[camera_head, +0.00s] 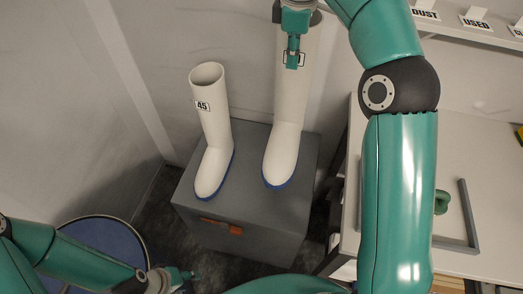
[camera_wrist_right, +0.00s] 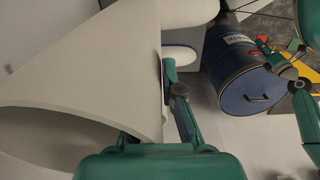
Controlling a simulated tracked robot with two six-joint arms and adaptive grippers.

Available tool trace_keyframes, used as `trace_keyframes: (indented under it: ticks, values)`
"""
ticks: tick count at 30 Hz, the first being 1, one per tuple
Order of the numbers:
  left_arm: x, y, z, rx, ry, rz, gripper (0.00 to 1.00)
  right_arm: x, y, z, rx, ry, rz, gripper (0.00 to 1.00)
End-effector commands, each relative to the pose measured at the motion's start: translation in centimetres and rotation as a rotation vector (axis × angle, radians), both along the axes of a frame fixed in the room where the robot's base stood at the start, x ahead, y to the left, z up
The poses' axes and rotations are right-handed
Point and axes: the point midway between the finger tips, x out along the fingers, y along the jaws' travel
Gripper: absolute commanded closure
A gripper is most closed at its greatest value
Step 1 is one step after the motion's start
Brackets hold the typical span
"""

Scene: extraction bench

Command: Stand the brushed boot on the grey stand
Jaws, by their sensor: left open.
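Two white boots with blue soles show in the head view. The left boot (camera_head: 214,135), labelled 45, stands upright on the grey stand (camera_head: 250,207). The right boot (camera_head: 287,130) is upright at the stand's right side; whether its sole touches the top is hard to tell. My right gripper (camera_head: 292,55) is at this boot's shaft top, one finger outside over its label. In the right wrist view the boot's open shaft (camera_wrist_right: 85,85) fills the left, its wall between the fingers; the other finger is hidden. My left gripper (camera_head: 182,278) is open and empty, low in front of the stand.
A blue drum (camera_head: 105,240) stands at lower left; it also shows in the wrist view (camera_wrist_right: 240,75). A white bench (camera_head: 455,150) with a grey frame is at right, below a shelf with labels. A wall is close behind the boots.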

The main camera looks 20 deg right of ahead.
Motion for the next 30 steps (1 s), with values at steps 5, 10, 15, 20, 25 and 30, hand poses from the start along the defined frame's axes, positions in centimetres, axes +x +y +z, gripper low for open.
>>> trace_keyframes:
  ticks: [5,10,15,20,25,30]
  values:
    - [0.0,0.0,-1.8,0.0,0.0,0.0,0.54,-0.1,-0.1,-3.4,0.001,0.001,-0.003,1.0]
    - [0.0,0.0,-3.1,0.0,0.0,0.0,0.54,-0.1,-0.1,-7.5,0.0,0.002,-0.002,1.0]
    - [0.0,0.0,-3.8,0.0,0.0,0.0,0.54,-0.2,-0.1,-11.4,0.001,0.003,-0.003,1.0]
    - [0.0,0.0,-4.1,0.0,0.0,0.0,0.54,-0.1,0.0,-14.0,0.001,-0.001,-0.002,1.0]
    - [0.0,0.0,-4.1,0.0,0.0,0.0,0.54,0.0,-0.1,-15.0,0.0,-0.001,-0.003,1.0]
    - [0.0,0.0,-4.3,0.0,0.0,0.0,0.54,-0.1,-0.1,-16.7,0.001,0.001,-0.002,1.0]
